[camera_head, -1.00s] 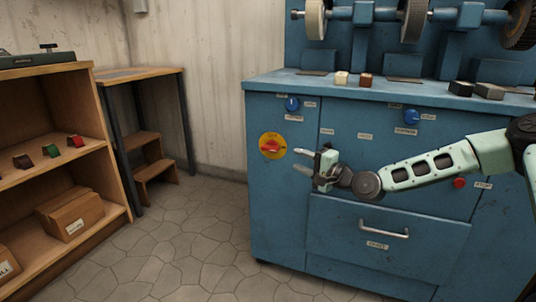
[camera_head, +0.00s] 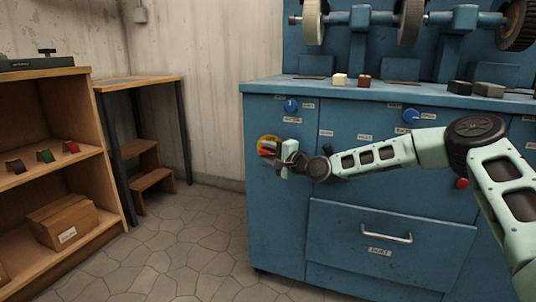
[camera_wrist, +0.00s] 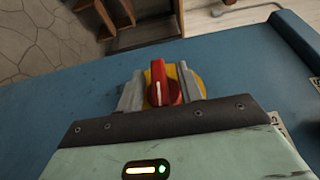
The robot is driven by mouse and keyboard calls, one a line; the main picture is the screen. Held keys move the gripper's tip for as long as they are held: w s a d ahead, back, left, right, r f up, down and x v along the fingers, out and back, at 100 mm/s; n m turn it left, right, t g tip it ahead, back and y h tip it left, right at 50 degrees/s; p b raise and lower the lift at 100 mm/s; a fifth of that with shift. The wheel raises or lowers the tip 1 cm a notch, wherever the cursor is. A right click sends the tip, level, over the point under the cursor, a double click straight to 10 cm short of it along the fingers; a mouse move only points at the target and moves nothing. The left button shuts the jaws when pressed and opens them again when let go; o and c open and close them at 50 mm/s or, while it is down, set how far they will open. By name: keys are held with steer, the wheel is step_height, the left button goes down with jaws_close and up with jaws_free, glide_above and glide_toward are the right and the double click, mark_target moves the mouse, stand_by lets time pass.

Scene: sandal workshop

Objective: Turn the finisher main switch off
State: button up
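The main switch is a red rotary knob (camera_wrist: 160,84) with a white mark on its grip, set on a round yellow plate (camera_head: 268,139) at the upper left of the blue cabinet front. My gripper (camera_head: 274,152) is at the switch and hides part of it in the head view. In the wrist view the two grey fingers of my gripper (camera_wrist: 160,88) stand on either side of the red knob. They look open around it, with the knob between them. Whether the fingers touch the knob is hard to tell. The white mark runs along the grip, roughly up and down in the wrist view.
The blue cabinet (camera_head: 275,215) also carries blue knobs (camera_head: 290,105), a red button (camera_head: 461,183) and a drawer handle (camera_head: 386,236). Grinding wheels (camera_head: 411,20) stand above its top.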

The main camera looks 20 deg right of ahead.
jaws_close()
